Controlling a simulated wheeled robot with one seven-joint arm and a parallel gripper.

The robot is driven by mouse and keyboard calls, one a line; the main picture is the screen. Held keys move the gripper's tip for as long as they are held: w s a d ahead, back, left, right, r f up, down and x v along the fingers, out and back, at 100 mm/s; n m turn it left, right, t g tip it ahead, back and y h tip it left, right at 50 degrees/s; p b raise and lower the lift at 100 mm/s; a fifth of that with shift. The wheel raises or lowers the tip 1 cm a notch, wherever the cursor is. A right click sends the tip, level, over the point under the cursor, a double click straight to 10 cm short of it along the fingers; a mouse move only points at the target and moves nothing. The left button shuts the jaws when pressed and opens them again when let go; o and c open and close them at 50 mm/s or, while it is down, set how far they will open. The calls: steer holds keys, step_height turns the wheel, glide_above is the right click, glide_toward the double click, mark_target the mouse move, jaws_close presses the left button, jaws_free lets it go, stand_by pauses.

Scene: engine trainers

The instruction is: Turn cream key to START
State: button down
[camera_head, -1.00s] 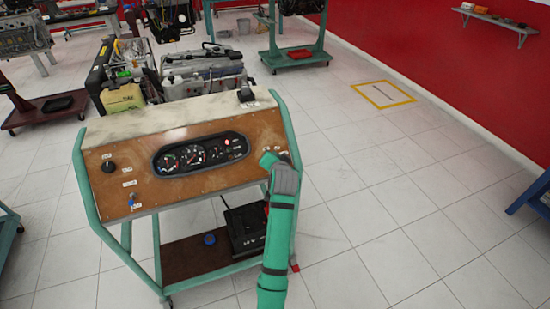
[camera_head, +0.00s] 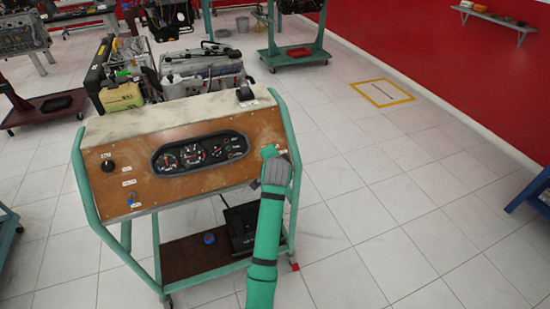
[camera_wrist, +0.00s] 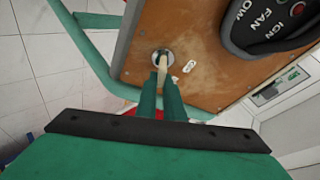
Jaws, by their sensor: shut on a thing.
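The cream key (camera_wrist: 162,66) sits in a round metal lock (camera_wrist: 168,54) on the brown wooden panel (camera_wrist: 190,30). My gripper (camera_wrist: 162,80) is shut on the key, its two green fingers on either side of it. Only the key's top part shows between the fingertips; its exact angle is hard to read. In the head view my gripper (camera_head: 268,152) is at the right end of the panel (camera_head: 200,187), and my wrist hides the key and lock there.
A gauge cluster (camera_head: 201,153) sits mid-panel, with a black knob (camera_head: 108,166) and blue switch (camera_head: 131,198) to its left. A small pale label (camera_wrist: 189,67) is beside the lock. Green frame tubes (camera_head: 291,150) run close to my arm.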

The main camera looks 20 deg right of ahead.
steer(key=c, duration=1.9)
jaws_free()
steer(key=shift+d+f, duration=0.1)
steer(key=shift+o, duration=0.2)
steer(key=shift+s, duration=0.1)
steer(key=shift+s+a+r, duration=0.25)
steer(key=shift+s+r, duration=0.05)
steer(key=shift+r, duration=0.05)
steer(key=v, duration=0.9)
steer(key=shift+s+r, duration=0.15)
steer(key=shift+s, duration=0.2)
steer(key=shift+s+d, duration=0.1)
steer(key=shift+s, duration=0.05)
